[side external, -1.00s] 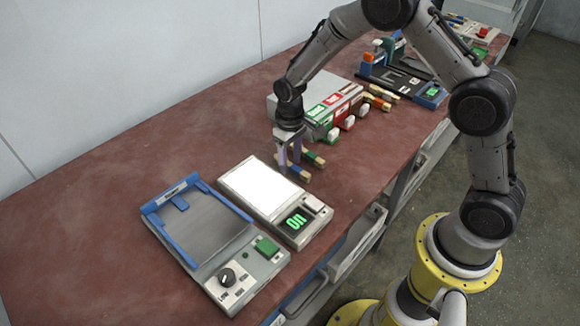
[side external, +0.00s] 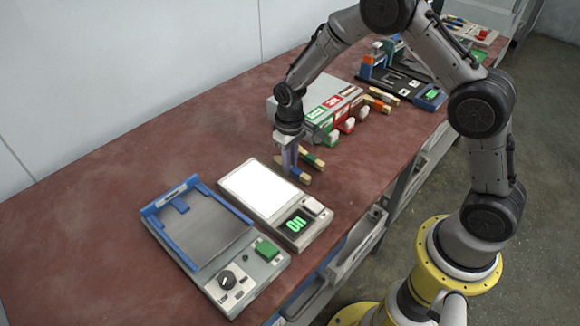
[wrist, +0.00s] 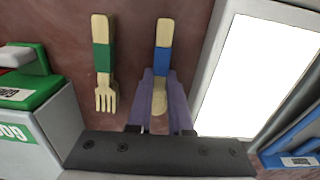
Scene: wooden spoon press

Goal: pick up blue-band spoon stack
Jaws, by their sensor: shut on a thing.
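The blue-band spoon stack (wrist: 163,37) is pale wood with a blue band (wrist: 163,60), lying on the red-brown table in the wrist view. My gripper (wrist: 162,95) is shut on it, its purple fingers on either side of the spoon part below the band. In the side external view my gripper (side external: 289,172) is down at the table, and the stack's end (side external: 304,178) sticks out beside it. A green-band fork stack (wrist: 102,75) lies apart from it, to the left in the wrist view, untouched.
A lit white panel device (side external: 260,190) stands close beside the stack. A blue-framed tray device (side external: 205,230) is beyond it. A block of dispensers with green, red and brown fronts (side external: 335,112) stands behind. The table's left part is clear.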

